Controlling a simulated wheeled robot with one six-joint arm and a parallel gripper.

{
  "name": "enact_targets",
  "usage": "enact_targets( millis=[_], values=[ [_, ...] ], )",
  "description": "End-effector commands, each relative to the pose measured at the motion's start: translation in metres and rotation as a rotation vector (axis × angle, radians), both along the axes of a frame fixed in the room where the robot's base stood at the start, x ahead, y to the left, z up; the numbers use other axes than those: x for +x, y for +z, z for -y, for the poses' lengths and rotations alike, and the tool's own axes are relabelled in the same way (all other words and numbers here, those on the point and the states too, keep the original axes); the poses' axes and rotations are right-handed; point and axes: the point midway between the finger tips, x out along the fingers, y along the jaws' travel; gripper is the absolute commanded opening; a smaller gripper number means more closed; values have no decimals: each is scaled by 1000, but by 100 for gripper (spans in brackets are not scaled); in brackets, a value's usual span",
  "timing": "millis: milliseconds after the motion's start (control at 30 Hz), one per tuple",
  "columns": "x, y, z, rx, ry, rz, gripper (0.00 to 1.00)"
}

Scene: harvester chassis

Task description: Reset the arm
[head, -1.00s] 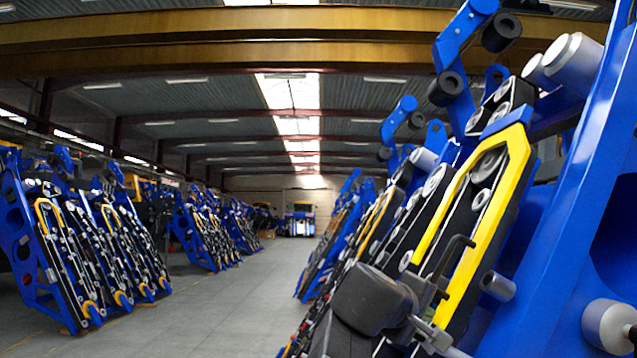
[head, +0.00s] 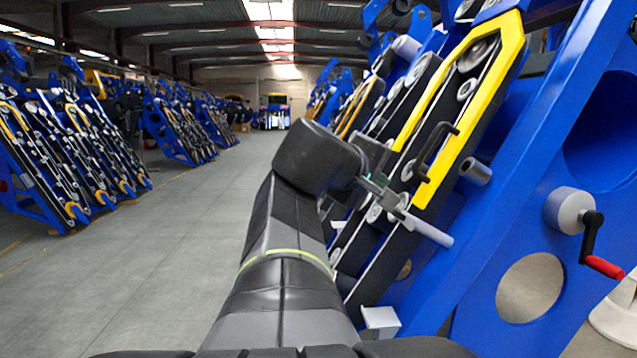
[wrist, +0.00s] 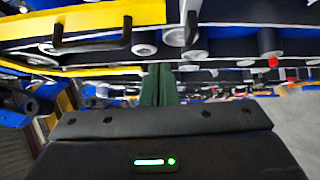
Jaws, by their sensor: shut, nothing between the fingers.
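My arm rises from the bottom middle of the head view. My gripper (head: 384,178) is at its end, beside the blue harvester chassis (head: 510,225) on the right. In the wrist view the green fingers (wrist: 158,84) lie together, shut and empty. The chassis carries a yellow-edged panel (head: 509,48) with a black handle (head: 437,152). In the head view the gripper is left of and below this handle, apart from it. In the wrist view a black handle (wrist: 92,42) shows at upper left, clear of the fingers.
A red-gripped crank (head: 604,266) sticks out of the chassis at right. Rollers and a grey shaft (head: 430,230) project near my gripper. The grey aisle floor (head: 185,250) on the left is open, with a row of similar chassis (head: 65,150) beyond.

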Motion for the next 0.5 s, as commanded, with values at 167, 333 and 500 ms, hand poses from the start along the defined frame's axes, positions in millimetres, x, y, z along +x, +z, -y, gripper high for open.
enact_targets(
  millis=[167, 333, 500],
  values=[
    [-19, 11, -18, 0, 4, 2, 0],
    [-28, 15, -25, -1, 3, 1, 0],
    [-31, 16, -27, -1, 1, 0, 0]
  ],
)
